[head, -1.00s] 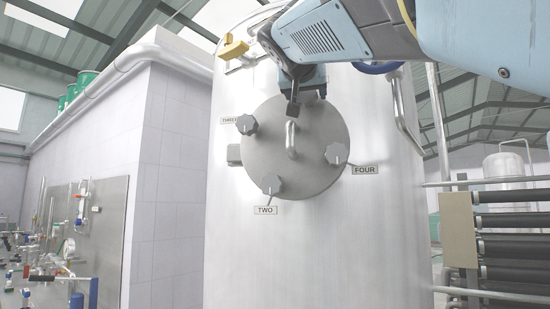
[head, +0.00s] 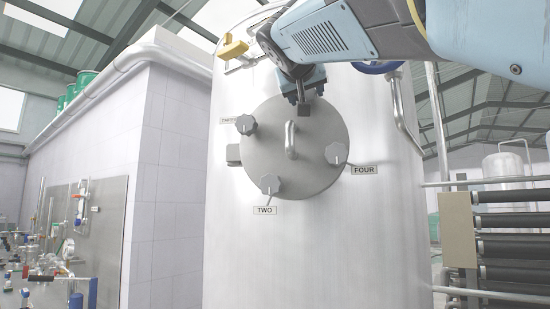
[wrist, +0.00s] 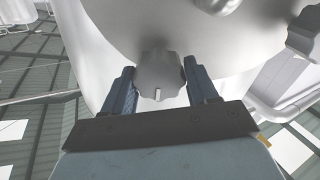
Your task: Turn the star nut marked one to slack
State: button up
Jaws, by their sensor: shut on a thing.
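A grey star nut (wrist: 158,76) with a pale index mark sits between the two fingers of my gripper (wrist: 160,82) in the wrist view, and the gripper is shut on it. The mark points towards the palm. In the head view my gripper (head: 303,102) is at the top edge of the round hatch lid (head: 305,180) and hides this nut. Its label is not visible. The other star nuts on the lid are marked three (head: 246,125), two (head: 270,185) and four (head: 336,153).
The lid has a bar handle (head: 291,140) at its middle, just below my gripper. The lid is on a large steel tank (head: 320,245). A yellow fitting (head: 233,49) is at upper left, and a bent pipe (head: 402,110) stands out at right.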

jog(key=o, duration=1)
jog(key=shift+c, duration=0.2)
jog(key=v, duration=1.3)
jog(key=shift+s, duration=0.4)
jog(key=shift+f, duration=0.2)
